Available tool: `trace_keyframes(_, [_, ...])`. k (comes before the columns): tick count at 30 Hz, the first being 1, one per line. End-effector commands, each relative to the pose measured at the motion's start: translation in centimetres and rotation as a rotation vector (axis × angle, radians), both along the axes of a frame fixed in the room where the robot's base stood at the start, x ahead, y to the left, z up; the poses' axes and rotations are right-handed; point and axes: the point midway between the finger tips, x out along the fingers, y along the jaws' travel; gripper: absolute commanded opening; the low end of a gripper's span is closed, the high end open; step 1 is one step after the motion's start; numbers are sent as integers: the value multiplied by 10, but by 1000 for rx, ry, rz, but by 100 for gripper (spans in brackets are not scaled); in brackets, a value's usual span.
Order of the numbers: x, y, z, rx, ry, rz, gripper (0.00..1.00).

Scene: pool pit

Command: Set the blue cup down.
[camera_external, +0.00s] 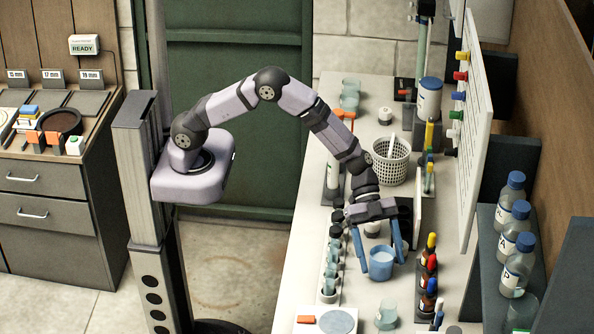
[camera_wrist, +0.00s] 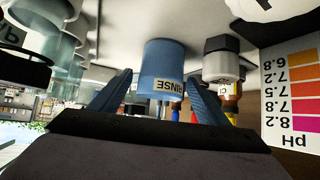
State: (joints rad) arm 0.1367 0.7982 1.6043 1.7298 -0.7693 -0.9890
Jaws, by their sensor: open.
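The blue cup (camera_external: 381,264) stands upright on the white bench, between the two blue fingers of my gripper (camera_external: 382,250). In the wrist view the cup (camera_wrist: 161,65) appears upside down, with a label reading RINSE. My gripper (camera_wrist: 158,92) is open there, with a visible gap between each finger and the cup. The cup's underside is hidden, so its contact with the bench does not show directly.
Small vials in a rack (camera_external: 329,272) stand left of the cup. Dark bottles with coloured caps (camera_external: 428,274) stand close on the right. A clear beaker (camera_external: 386,314) is in front, and a white perforated basket (camera_external: 390,162) is behind. A pH colour chart (camera_wrist: 291,95) shows in the wrist view.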

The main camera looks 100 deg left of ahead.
Motion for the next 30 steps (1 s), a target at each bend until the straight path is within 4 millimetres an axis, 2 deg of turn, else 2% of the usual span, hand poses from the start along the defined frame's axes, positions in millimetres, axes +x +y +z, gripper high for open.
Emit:
trace_keyframes(10, [11, -28, -23, 0, 0, -2, 69])
trace_keyframes(20, [13, -32, -27, 0, 0, -1, 69])
trace_keyframes(26, [13, -31, -27, 0, 0, -1, 24])
trace_keyframes(30, [13, -31, -26, -1, -1, -1, 17])
